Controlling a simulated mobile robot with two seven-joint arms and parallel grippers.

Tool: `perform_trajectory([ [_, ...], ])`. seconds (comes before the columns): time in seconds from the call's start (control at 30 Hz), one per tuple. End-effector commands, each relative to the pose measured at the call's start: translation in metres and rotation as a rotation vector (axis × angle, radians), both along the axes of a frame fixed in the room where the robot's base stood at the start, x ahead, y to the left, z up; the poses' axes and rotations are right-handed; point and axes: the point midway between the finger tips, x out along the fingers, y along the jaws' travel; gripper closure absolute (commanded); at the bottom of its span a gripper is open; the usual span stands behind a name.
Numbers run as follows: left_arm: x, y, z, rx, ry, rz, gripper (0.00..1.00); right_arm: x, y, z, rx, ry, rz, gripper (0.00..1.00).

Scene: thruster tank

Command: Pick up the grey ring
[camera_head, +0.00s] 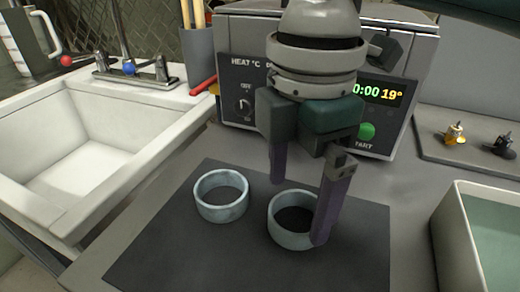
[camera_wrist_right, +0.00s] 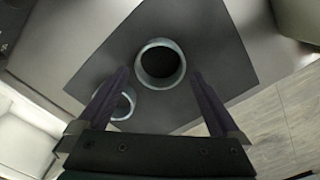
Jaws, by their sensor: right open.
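Two similar pale blue-grey rings lie flat on a dark mat (camera_head: 165,255). The right ring (camera_head: 284,238) is under my right gripper (camera_head: 298,213), which is open with purple fingers pointing down. One finger overlaps the ring's right side in the head view and hides part of it. In the right wrist view this ring (camera_wrist_right: 144,63) appears between and just beyond the fingertips (camera_wrist_right: 160,74). I cannot tell whether the fingers touch it. The left ring (camera_head: 222,213) sits apart to the left and is partly hidden by a finger in the wrist view (camera_wrist_right: 131,98). My left gripper is not in view.
A heater box (camera_head: 243,75) with a display stands behind the mat. A white sink (camera_head: 130,120) is at left, with a red-handled tool (camera_head: 203,85) by its edge. An open liquid-filled tank (camera_head: 452,250) stands at right. Small parts (camera_head: 454,134) lie on a tray behind it.

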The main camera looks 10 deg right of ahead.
Motion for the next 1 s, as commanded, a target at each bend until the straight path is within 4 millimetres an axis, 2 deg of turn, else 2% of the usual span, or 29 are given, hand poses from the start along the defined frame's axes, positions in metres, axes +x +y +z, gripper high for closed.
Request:
perform_trajectory([
  [0.03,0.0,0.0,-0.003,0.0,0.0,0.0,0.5,-0.001,0.0,-0.011,-0.001,0.002,-0.001,0.0],
  [0.13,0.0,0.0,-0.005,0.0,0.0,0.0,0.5,0.0,0.0,-0.021,-0.001,0.0,-0.001,0.0],
  [0.4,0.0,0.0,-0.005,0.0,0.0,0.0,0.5,0.0,0.0,-0.025,0.0,-0.002,0.0,0.0],
  [1.0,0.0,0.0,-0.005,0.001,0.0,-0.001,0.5,0.0,0.0,-0.024,0.0,-0.002,0.0,0.66],
])
